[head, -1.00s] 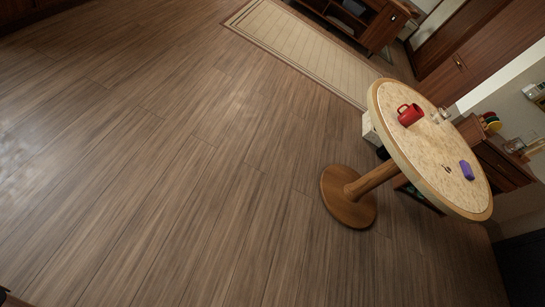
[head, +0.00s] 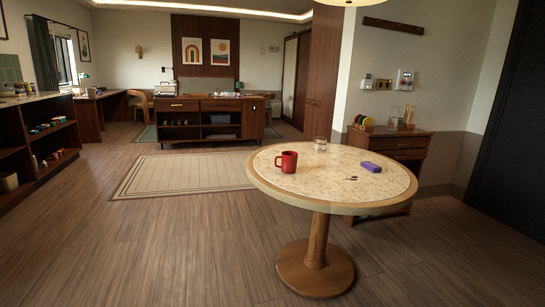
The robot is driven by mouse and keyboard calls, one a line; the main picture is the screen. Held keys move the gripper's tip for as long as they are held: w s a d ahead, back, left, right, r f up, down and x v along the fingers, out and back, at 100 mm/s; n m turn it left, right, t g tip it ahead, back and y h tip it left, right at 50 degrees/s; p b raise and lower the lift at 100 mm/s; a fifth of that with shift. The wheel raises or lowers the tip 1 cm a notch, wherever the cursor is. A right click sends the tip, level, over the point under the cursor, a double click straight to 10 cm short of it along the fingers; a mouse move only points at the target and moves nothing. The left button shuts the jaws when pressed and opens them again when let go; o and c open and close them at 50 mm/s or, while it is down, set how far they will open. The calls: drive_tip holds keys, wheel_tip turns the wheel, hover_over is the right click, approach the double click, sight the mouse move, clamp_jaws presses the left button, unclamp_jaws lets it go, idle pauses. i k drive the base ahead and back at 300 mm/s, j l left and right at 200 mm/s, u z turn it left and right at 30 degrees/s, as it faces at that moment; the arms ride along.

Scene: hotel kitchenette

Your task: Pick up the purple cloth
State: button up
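A small purple item (head: 371,167), which looks like a folded cloth, lies on the right part of the round table (head: 290,194). The table has a pale speckled top, a wooden rim and one central leg. A small dark object (head: 351,178) lies just left of the purple item. My gripper is not in view.
Open wooden floor (head: 150,250) lies in front and to the left of the table. A beige rug (head: 185,173) lies behind it. A low cabinet (head: 212,118) stands at the back, shelves (head: 45,140) at left, and a wooden drawer cabinet (head: 388,146) behind the table at right.

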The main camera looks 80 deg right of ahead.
sight(369, 165)
drive_tip(key=z, duration=0.45)
drive_tip(key=l+z, duration=0.1)
drive_tip(key=z, duration=1.25)
drive_tip(key=i+z, duration=0.1)
drive_tip(key=z, duration=1.25)
drive_tip(key=i, duration=0.05)
